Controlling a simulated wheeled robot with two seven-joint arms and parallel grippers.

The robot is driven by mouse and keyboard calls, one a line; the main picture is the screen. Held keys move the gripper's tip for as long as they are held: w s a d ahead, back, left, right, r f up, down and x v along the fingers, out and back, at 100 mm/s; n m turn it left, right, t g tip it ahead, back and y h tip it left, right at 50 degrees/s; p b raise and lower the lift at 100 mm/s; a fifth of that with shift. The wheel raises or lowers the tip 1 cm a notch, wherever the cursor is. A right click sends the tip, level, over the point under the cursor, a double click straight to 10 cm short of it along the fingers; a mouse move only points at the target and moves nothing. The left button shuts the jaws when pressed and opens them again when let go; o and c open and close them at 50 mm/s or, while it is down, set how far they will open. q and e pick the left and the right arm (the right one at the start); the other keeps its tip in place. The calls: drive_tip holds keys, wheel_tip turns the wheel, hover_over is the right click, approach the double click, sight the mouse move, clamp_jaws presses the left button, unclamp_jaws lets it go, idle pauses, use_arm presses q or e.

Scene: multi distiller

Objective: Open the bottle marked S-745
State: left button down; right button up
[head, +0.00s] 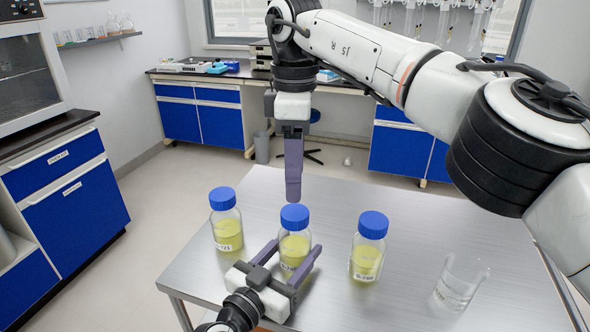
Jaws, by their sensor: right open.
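Three clear bottles with blue caps and yellow liquid stand upright on the metal table: a left bottle (227,232), a middle bottle (294,248) and a right bottle (368,258). All caps are on. The labels are too small to read surely; the middle one is partly hidden by my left gripper. My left gripper (298,245) reaches in from the front, one finger on each side of the middle bottle; whether they press it is unclear. My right gripper (292,195) points straight down just above the middle bottle's blue cap (294,217). It is open, seen edge-on, and empty.
An empty-looking glass beaker (458,284) stands on the table (332,208) at the right. My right arm spans the upper right. Blue cabinets (72,205) stand at the left, and a bench (345,90) is at the back. The table behind the bottles is clear.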

sight(295, 212)
drive_tip(key=shift+m, duration=1.2)
drive_tip(key=shift+f, duration=0.1)
drive_tip(key=shift+f+m, duration=0.25)
drive_tip(key=shift+m, duration=0.05)
wheel_tip(295, 212, down, 7)
drive_tip(key=shift+f, duration=0.2)
